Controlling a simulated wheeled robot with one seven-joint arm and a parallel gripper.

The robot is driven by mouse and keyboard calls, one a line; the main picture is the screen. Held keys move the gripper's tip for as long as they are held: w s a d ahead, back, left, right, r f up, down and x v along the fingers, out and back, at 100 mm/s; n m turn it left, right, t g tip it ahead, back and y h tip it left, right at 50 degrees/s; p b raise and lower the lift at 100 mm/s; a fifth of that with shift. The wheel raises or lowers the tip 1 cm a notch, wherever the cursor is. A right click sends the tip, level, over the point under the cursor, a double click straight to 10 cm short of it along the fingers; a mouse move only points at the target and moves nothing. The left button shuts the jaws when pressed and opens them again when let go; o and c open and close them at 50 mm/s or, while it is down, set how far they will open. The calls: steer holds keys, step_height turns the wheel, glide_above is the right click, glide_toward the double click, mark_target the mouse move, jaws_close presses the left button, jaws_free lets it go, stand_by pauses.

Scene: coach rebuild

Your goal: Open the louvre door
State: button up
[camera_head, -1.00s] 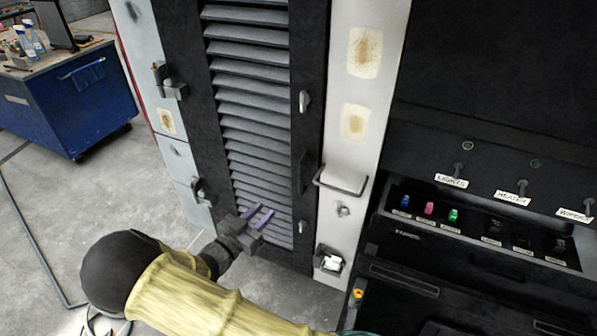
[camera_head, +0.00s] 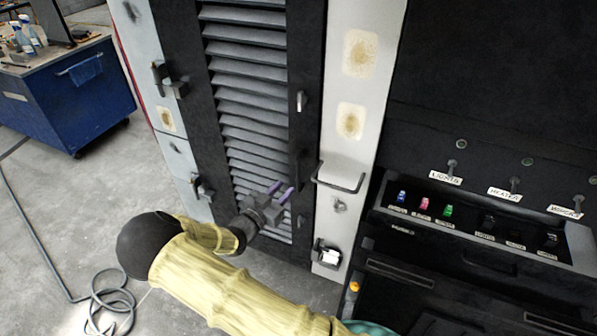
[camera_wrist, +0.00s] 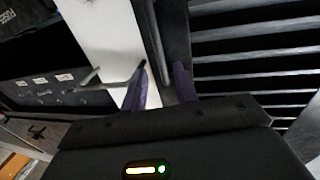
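The louvre door (camera_head: 307,60) is a tall black-framed panel with grey slats, and it looks shut. Small metal latches sit on its right frame, an upper one (camera_head: 301,101) and a lower one (camera_head: 300,221). A dark upright handle (camera_head: 299,170) lies between them. My gripper (camera_head: 280,191) is in front of the lower slats, just left of the handle, with its purple fingers apart and nothing seen between them. In the wrist view the fingers (camera_wrist: 160,88) point at the door's dark edge strip; contact cannot be told. The slats (camera_wrist: 255,50) show on the right there.
A white post (camera_head: 345,150) with a grab bar (camera_head: 338,182) stands right of the door. A black console (camera_head: 480,215) with labelled switches is further right. A blue cart (camera_head: 75,105) and a cable (camera_head: 105,300) are at left on grey floor.

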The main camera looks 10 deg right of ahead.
steer(key=p, duration=0.2)
glide_above(298, 188)
steer(key=shift+w+d, duration=0.1)
steer(key=shift+w, duration=0.25)
steer(key=shift+w, duration=0.1)
